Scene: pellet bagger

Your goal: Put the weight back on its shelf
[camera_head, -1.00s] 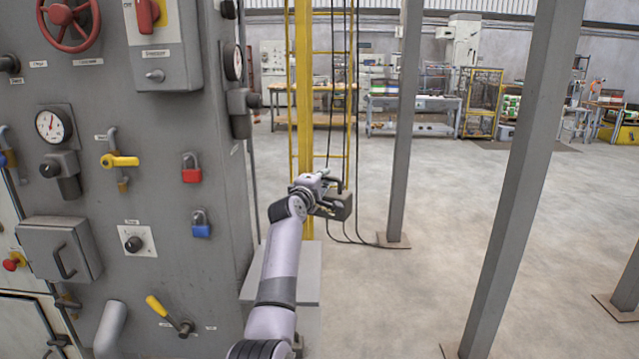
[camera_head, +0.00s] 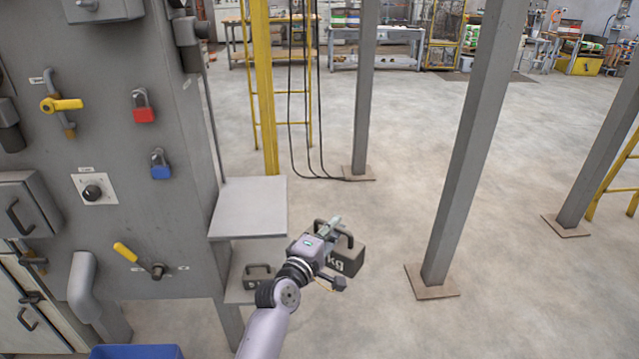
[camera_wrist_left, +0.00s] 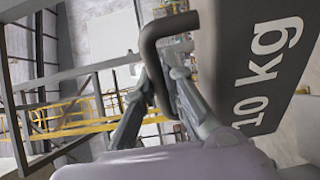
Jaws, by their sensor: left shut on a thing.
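The weight (camera_head: 348,258) is a dark grey block marked "kg" with a bar handle on top. In the left wrist view the weight (camera_wrist_left: 262,60) reads "10 kg". My left gripper (camera_head: 325,240) is shut on its handle; in the wrist view the fingers (camera_wrist_left: 165,88) close around the handle bar. The weight hangs clear of the floor, to the right of a grey two-level shelf (camera_head: 250,203) at the machine's side. The shelf's top is bare. A smaller dark weight (camera_head: 258,275) sits on its lower level (camera_head: 238,293), partly behind my arm. My right gripper is out of view.
The grey machine panel (camera_head: 110,210) with padlocks and valves stands left of the shelf. A yellow post (camera_head: 265,90) and hanging cables are behind it. Grey steel columns (camera_head: 465,150) stand to the right. Floor between is free. A blue bin (camera_head: 135,352) is at the bottom left.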

